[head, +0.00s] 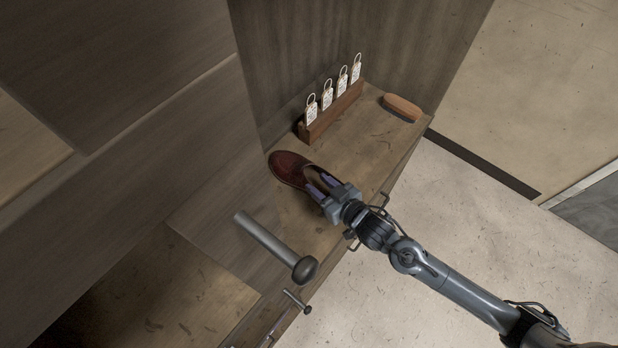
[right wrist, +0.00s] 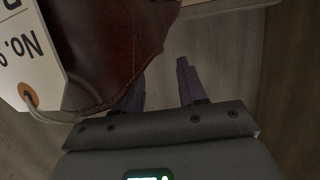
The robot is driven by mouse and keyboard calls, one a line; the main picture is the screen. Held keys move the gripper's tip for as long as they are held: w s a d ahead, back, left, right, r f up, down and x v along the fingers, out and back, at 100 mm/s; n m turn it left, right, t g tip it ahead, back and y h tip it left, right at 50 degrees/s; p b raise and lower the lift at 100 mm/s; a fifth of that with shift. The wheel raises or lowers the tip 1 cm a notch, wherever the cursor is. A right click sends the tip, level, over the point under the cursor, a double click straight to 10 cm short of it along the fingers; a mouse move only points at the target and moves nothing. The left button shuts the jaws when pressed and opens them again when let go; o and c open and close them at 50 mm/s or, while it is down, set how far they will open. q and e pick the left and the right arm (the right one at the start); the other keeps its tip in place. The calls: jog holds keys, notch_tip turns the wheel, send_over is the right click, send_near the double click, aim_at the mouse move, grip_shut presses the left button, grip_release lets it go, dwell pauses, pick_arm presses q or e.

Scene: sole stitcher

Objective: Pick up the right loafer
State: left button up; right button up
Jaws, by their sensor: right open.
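The loafer, dark reddish-brown leather (head: 291,169), lies on the wooden bench with its toe toward the upper left. Only one shoe shows, so I cannot tell left from right by a pair. My right gripper (head: 323,186) is open at the loafer's heel end, fingers reaching toward its opening. In the right wrist view the loafer (right wrist: 112,42) fills the upper left. One finger is beside it and partly hidden by it; the other stands clear to the right, with the open gripper (right wrist: 163,78) between. I cannot tell whether a finger touches the leather. My left gripper is out of view.
A wooden rack (head: 333,112) of several white tags stands behind the loafer. A wooden brush (head: 402,108) lies at the bench's back right. A metal rod with a dark knob (head: 305,269) sticks out in front. A white numbered tag (right wrist: 27,58) hangs by the loafer.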

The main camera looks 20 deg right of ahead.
aim_at(306, 176)
jog(key=b+x, duration=0.1)
jog(key=x, duration=0.4)
jog(key=shift+s+f, duration=0.1)
grip_shut()
jog(key=shift+d+f, duration=0.1)
jog(key=shift+f, duration=0.05)
dwell(1.2)
